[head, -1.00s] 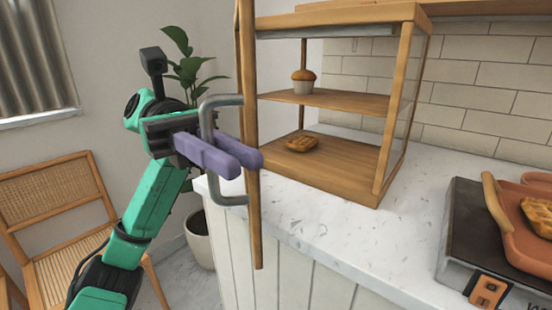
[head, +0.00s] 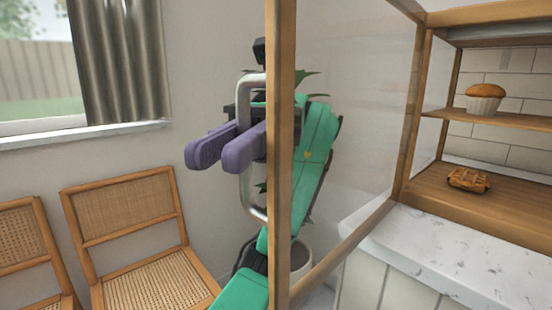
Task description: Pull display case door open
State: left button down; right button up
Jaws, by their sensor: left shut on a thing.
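The wooden-framed door (head: 281,190) with a clear pane stands swung out from the display case (head: 465,205). It extends from the case's left post toward me, leaving the case front open. A metal bar handle (head: 244,190) is on the door's free edge. My left gripper (head: 223,153), with purple fingers, is shut on the handle at its middle. The green left arm shows partly through the door pane and behind its frame. My right gripper is not in view.
A muffin (head: 484,98) sits on the case's upper shelf and a waffle (head: 468,180) on its floor. The case stands on a marble counter (head: 420,240). Two cane chairs (head: 125,205) stand at left. A plant pot (head: 299,262) is partly hidden behind the door.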

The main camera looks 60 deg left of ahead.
pick_arm(q)
jog(key=shift+s+a+g+y, duration=0.1)
jog(key=shift+a+g+y, duration=0.25)
jog(key=shift+a, duration=0.35)
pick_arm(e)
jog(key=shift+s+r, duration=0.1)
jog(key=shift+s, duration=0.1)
pick_arm(q)
jog(key=c, duration=1.2)
grip_release()
jog(key=p+v, duration=0.1)
jog(key=v, duration=0.6)
jog(key=shift+w+a, duration=0.2)
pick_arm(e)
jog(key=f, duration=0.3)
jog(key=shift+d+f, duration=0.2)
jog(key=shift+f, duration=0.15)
